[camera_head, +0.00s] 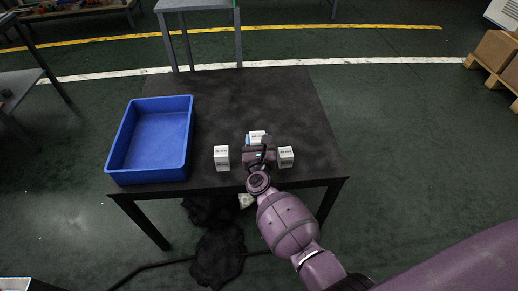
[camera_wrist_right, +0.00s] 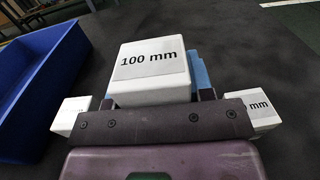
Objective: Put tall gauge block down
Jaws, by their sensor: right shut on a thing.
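The tall gauge block (camera_head: 257,135), a white block labelled "100 mm", is in my right gripper (camera_head: 261,150) over the front part of the black table (camera_head: 280,105). In the right wrist view its labelled top (camera_wrist_right: 152,64) faces the camera, with a blue strip of the gripper beside it. The gripper hides its lower part, so I cannot tell whether it touches the table. A white block (camera_head: 221,158) stands to the left of the gripper and another white block (camera_head: 285,157) to the right. My left gripper is not in view.
A blue, empty-looking bin (camera_head: 148,177) sits on the left of the table. The table's back and right areas are clear. A grey stand (camera_head: 195,5) is behind the table. Dark cloth-like material (camera_head: 217,255) lies below the front edge.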

